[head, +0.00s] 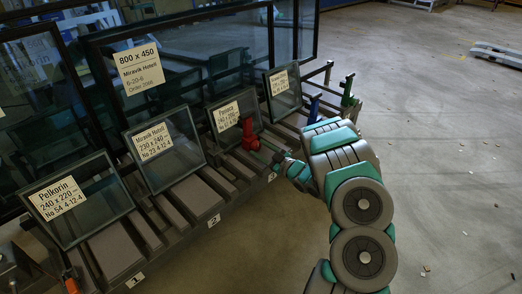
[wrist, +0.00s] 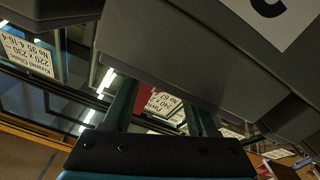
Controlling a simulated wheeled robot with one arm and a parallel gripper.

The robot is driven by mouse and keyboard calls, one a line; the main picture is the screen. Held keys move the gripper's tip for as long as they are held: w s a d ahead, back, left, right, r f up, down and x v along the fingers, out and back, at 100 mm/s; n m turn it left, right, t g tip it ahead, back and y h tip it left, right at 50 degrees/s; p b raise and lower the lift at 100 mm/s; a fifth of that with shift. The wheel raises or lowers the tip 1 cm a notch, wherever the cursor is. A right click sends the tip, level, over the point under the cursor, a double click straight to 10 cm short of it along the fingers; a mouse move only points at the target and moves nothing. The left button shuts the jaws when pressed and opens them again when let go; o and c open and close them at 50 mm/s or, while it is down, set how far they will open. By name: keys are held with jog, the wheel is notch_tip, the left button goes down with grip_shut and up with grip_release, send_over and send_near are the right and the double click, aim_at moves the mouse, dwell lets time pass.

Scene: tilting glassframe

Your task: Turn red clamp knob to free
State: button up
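The red clamp knob (head: 250,137) stands at the foot of the small glass pane (head: 235,115) on the rack, near the number 3 label. My gripper (head: 268,149) is just right of the knob in the head view, reaching in from the rack's front. In the wrist view my two fingers (wrist: 162,112) are spread apart with a gap between them. A red patch (wrist: 147,98), probably the knob, shows in that gap, partly hidden by a grey block. I cannot tell whether a finger touches it.
A grey block (wrist: 170,50) of the rack fills the upper wrist view, close to my fingers. A blue clamp (head: 313,108) and green clamp (head: 347,92) stand farther right; an orange one (head: 70,281) is lower left. The floor (head: 450,150) at right is mostly clear.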

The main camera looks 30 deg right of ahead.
jog(key=shift+o, duration=1.4)
jog(key=v, duration=0.7)
jog(key=shift+s+d+p, duration=0.15)
jog(key=shift+s+p, duration=0.2)
jog(key=shift+p, duration=0.05)
